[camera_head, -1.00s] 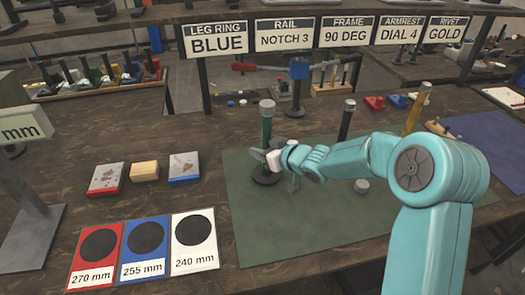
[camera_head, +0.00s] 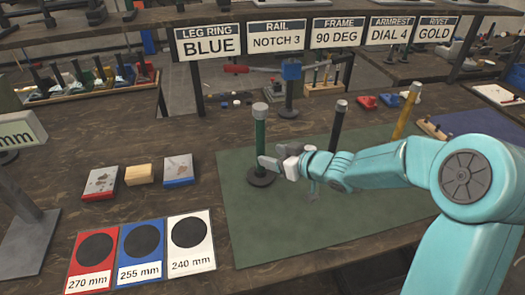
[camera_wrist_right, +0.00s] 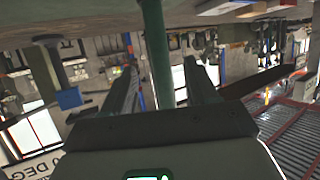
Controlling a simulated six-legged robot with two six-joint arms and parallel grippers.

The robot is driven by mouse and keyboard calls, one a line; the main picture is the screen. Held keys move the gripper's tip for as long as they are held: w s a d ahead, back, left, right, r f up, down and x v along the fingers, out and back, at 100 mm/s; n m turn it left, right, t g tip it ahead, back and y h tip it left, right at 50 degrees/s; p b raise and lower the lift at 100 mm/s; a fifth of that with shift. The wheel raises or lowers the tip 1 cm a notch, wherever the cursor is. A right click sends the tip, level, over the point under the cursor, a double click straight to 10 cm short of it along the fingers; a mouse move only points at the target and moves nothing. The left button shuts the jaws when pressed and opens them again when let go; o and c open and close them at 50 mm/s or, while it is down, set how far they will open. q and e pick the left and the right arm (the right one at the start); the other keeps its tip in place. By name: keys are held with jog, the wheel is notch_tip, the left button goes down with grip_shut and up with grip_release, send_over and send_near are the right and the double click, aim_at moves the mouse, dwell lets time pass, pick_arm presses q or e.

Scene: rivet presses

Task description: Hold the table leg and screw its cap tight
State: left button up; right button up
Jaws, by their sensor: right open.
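A green table leg (camera_head: 260,137) with a grey cap (camera_head: 260,109) on its top stands upright on a round black base on the green mat. My right gripper (camera_head: 268,163) is at the lower part of this leg, coming from the right. In the right wrist view the green leg (camera_wrist_right: 158,55) passes between the two spread fingers (camera_wrist_right: 163,90), with gaps on both sides. A black leg (camera_head: 337,128) and a yellow leg (camera_head: 406,112), both with grey caps, stand farther right. My left gripper is not in view.
Red, blue and white cards (camera_head: 190,255) lie front left, with small blocks (camera_head: 139,174) behind them. A blue-headed stand (camera_head: 290,85) is behind the green leg. Signs (camera_head: 208,45) hang above the table. The green mat (camera_head: 260,235) is clear in front of the gripper.

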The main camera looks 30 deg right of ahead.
jog(key=v, duration=0.3)
jog(key=shift+s+r, duration=0.15)
jog(key=shift+s, duration=0.2)
jog(key=shift+s+d, duration=0.1)
dwell(0.3)
